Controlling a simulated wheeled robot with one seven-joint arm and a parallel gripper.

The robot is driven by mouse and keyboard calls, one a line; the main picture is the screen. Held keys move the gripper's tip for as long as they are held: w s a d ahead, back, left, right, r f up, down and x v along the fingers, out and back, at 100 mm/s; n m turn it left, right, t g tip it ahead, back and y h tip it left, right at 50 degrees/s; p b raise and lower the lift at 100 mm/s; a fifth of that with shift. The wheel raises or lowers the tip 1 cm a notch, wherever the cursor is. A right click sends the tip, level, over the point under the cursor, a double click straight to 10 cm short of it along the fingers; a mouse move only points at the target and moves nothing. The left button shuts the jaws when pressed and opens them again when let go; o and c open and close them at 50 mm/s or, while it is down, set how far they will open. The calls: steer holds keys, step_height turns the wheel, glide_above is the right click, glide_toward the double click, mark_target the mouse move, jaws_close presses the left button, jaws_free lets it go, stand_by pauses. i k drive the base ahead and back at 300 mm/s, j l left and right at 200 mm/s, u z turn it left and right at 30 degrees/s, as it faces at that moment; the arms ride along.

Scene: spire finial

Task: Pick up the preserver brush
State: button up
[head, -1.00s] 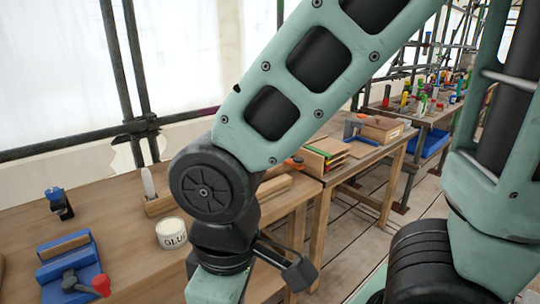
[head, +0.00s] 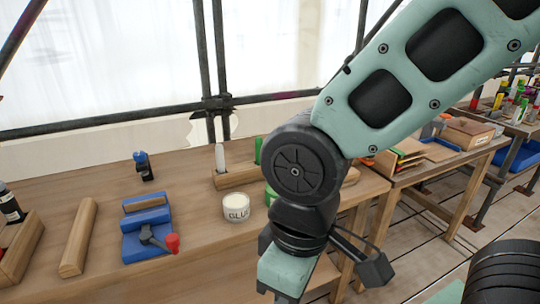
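I cannot pick out the preserver brush with certainty. A wooden holder (head: 236,178) near the back of the workbench has an upright white item (head: 220,157) and an upright green item (head: 258,150) at it; I cannot tell whether either is the brush. My wrist hangs in front of the bench's front edge at the bottom centre, and my gripper's fingers are below the picture. My arm hides the right part of the holder and the bench behind it.
On the workbench (head: 100,215) stand a white glue tub (head: 236,206), a blue vise (head: 146,232) with a red-tipped handle, a small black bottle with a blue part (head: 144,166), a wooden bar (head: 78,238) and a dark bottle (head: 10,204). A second table (head: 440,160) stands to the right.

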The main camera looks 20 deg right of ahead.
mark_target(259, 141)
steer(key=i+l, duration=0.2)
steer(key=i, duration=0.25)
steer(key=i+l, duration=0.2)
steer(key=i, duration=0.2)
steer(key=i+l, duration=0.2)
steer(key=i, duration=0.25)
